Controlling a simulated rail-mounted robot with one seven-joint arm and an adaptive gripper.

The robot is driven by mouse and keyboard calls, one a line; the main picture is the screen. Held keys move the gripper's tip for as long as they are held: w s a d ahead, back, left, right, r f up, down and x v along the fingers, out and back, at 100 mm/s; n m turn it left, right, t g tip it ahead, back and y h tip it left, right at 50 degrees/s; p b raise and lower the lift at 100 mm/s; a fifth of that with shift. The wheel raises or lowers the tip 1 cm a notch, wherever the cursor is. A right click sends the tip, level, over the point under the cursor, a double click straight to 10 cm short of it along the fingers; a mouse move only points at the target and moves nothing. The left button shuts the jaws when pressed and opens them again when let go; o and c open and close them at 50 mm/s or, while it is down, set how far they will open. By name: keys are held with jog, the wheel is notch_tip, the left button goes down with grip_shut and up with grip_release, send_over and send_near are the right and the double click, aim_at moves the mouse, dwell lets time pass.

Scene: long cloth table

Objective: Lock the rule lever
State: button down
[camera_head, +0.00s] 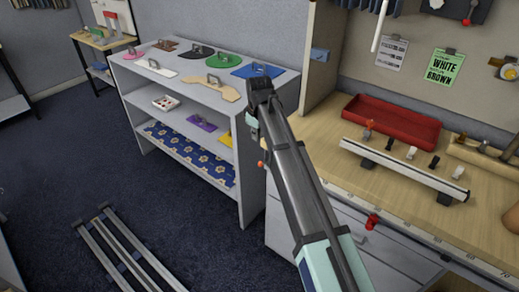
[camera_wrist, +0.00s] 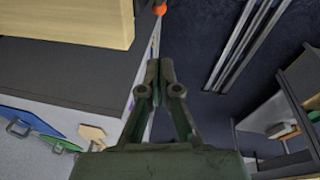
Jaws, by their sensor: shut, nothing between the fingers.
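A long white rail (camera_head: 403,171) lies on the wooden bench, with several small levers or clamps along it. A red knob (camera_head: 372,221) stands at the bench's front edge, beside a marked strip. I cannot tell for sure which of these is the rule lever. My gripper (camera_head: 261,82) is raised in front of the grey shelf unit, left of the bench and apart from the rail and knob. In the wrist view my gripper (camera_wrist: 160,70) has its fingers together and empty. A small orange-red part (camera_wrist: 159,8) shows beyond them.
A red tray (camera_head: 392,122) sits behind the rail. The shelf unit (camera_head: 190,100) holds several coloured handled boards. A wooden-handled tool (camera_head: 485,152) lies at the bench's right. Metal rails (camera_head: 125,250) are low over the blue floor at left. The floor between is open.

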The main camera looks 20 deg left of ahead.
jog(key=p, duration=0.2)
send_over(261, 162)
jog(key=a, duration=0.2)
jog(key=s+d+x, duration=0.1)
jog(key=s+x, duration=0.1)
jog(key=x, duration=0.7)
jog(key=f, duration=0.1)
jog(key=d+f, duration=0.1)
jog(key=shift+s+d+f, duration=0.15)
jog(key=shift+d+f, duration=0.1)
jog(key=shift+d+f+p, duration=0.3)
jog(key=shift+d+f, duration=0.15)
jog(key=shift+f, duration=0.2)
